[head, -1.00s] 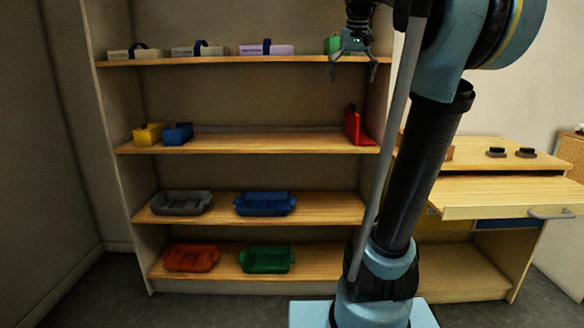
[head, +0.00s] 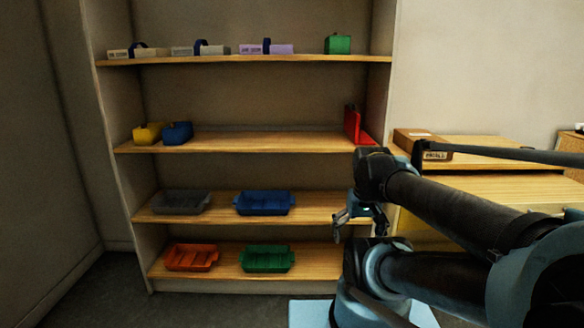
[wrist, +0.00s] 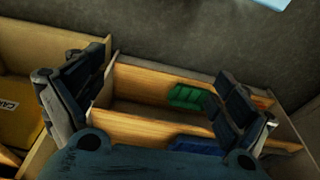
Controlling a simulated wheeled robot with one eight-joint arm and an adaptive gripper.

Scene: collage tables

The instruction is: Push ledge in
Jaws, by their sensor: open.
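The ledge (head: 478,188) is a light wooden board sticking out below the top of the desk on the right in the head view. My arm crosses in front of it and hides its front edge and handle. My gripper (head: 362,228) hangs left of the ledge, in front of the lower right of the shelf unit, apart from the ledge. In the wrist view my gripper (wrist: 165,62) has its fingers spread wide with nothing between them.
The shelf unit holds a grey tray (head: 180,202), a blue tray (head: 264,203), an orange tray (head: 191,257) and a green tray (head: 267,259). A red bookend (head: 352,125) stands higher up. A brown box (head: 418,140) sits on the desk. Bare floor lies at left.

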